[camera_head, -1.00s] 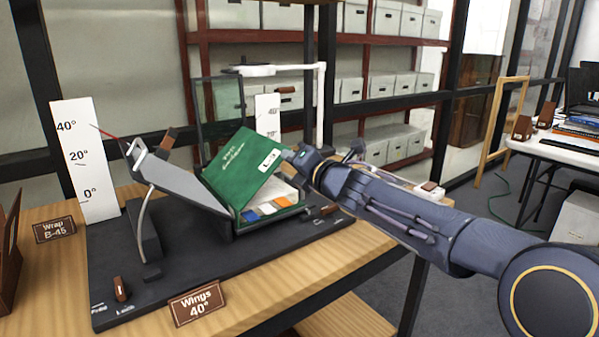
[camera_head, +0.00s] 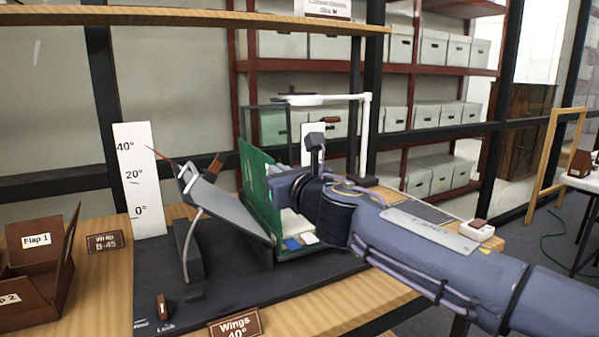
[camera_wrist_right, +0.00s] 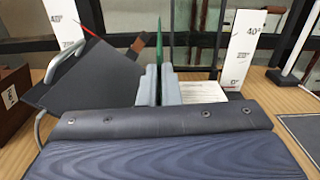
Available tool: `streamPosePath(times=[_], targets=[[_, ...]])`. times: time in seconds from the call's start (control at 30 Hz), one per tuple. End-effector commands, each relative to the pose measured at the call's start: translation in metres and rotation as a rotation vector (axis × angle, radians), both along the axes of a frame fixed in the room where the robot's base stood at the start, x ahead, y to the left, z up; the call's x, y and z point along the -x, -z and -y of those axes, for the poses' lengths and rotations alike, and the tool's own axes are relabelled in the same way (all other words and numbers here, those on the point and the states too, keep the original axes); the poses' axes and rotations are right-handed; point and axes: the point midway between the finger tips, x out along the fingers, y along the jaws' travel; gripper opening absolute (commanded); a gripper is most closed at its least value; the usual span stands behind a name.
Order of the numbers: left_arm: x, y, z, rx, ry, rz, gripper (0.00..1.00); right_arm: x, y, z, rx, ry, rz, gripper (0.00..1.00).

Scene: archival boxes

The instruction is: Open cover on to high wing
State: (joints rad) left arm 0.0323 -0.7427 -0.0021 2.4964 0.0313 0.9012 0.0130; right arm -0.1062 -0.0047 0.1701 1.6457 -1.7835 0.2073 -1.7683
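The green cover (camera_head: 259,187) of the book stands nearly upright in the head view, its lettered face seen at a steep slant. The pale page block with colored tabs (camera_head: 298,232) shows below it, partly hidden by my right arm. My right gripper (camera_wrist_right: 159,85) is at the cover; in the right wrist view its two fingers are close together with the thin green edge (camera_wrist_right: 160,45) between them. The grey wing (camera_head: 228,207) slopes up to the left, its red pointer near the 40° mark of the white scale (camera_head: 139,180). The left gripper is out of view.
A black base board (camera_head: 230,281) carries the stand on a wooden table. A brown lever (camera_head: 162,307) is at its front left. A second scale (camera_wrist_right: 243,48) and a white lamp post (camera_head: 364,135) stand behind. Brown flap boxes (camera_head: 35,265) are at the left.

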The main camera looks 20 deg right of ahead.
Motion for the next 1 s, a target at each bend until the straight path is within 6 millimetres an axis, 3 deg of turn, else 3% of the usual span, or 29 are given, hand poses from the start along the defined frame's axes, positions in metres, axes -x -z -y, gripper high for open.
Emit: streamPosePath(times=[0.1, 0.4, 1.0], targets=[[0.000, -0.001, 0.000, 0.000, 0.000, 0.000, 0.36, 0.001, 0.002, -0.017, 0.097, -0.004, 0.006, 0.00], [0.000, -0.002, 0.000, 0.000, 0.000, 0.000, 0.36, 0.003, 0.010, -0.044, 0.271, -0.002, 0.019, 0.00], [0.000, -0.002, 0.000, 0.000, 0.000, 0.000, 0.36, 0.004, 0.015, -0.053, 0.346, 0.001, 0.023, 0.00]])
